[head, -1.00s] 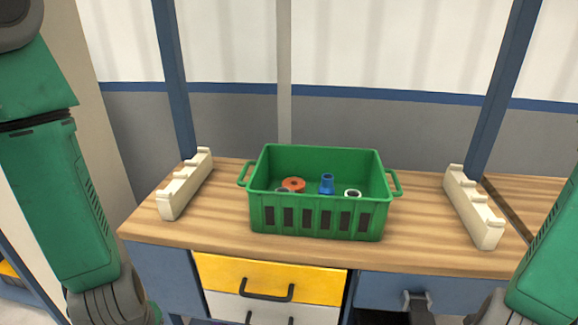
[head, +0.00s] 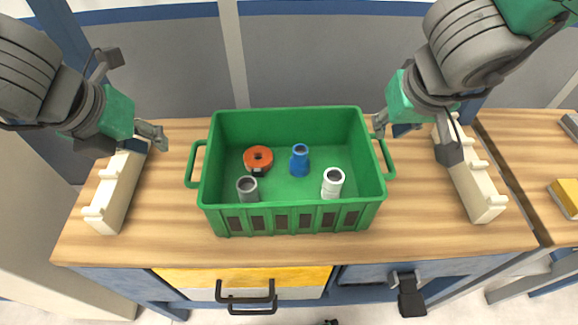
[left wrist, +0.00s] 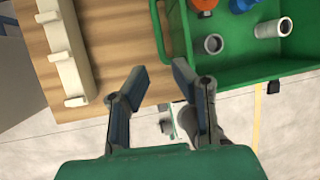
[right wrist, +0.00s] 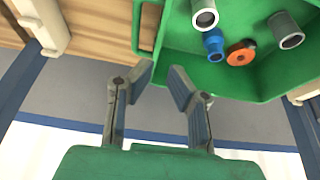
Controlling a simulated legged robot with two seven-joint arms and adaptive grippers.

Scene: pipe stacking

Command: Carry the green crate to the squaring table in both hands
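The green crate (head: 292,220) stands upright on a wooden bench top (head: 292,247). It has a left handle (head: 193,165) and a right handle (head: 388,158). My left gripper (head: 137,98) is open and empty, above the bench left of the crate, apart from the left handle. In the left wrist view its fingers (left wrist: 158,84) are spread, with the crate's handle (left wrist: 157,35) beyond them. My right gripper (head: 415,135) is open beside the right handle. In the right wrist view its fingers (right wrist: 163,80) are spread, with a handle (right wrist: 138,25) beyond them. I cannot tell which surface is the squaring table.
The crate holds an orange ring (head: 258,158), a blue pipe piece (head: 299,161), a grey one (head: 247,189) and a white one (head: 332,183). Cream notched racks stand left (head: 115,190) and right (head: 474,182). Another wooden surface (head: 530,150) adjoins at right.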

